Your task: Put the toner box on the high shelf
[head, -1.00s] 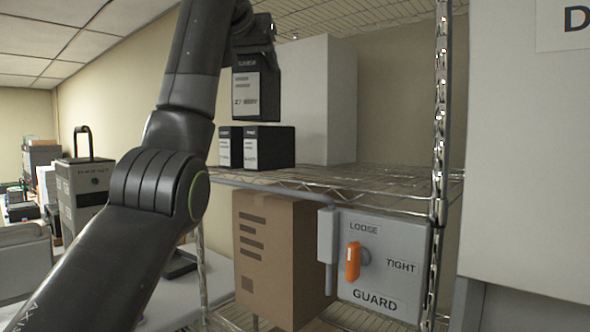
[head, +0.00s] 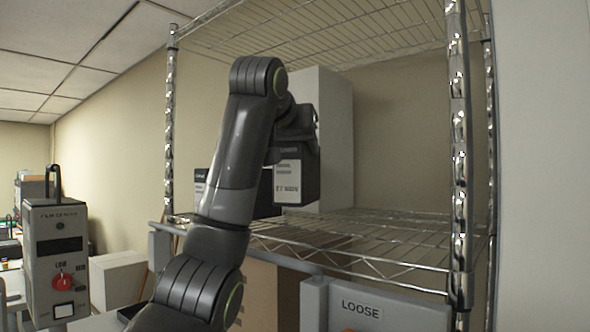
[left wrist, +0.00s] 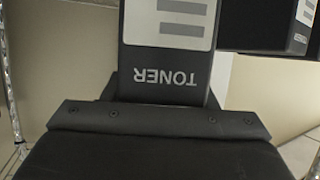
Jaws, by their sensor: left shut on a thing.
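The toner box (head: 290,182) is black with a white label. My left gripper (head: 297,140) is shut on its top and holds it upright over the high wire shelf (head: 370,235), in front of a tall pale box. My right gripper is in neither view.
Black boxes with white labels (head: 200,186) stand left of the toner box, partly behind my arm. The tall pale box (head: 335,130) is behind it. Chrome posts (head: 460,150) bound the shelf. The wire shelf's right part is clear. A guard panel marked LOOSE (head: 375,305) sits below.

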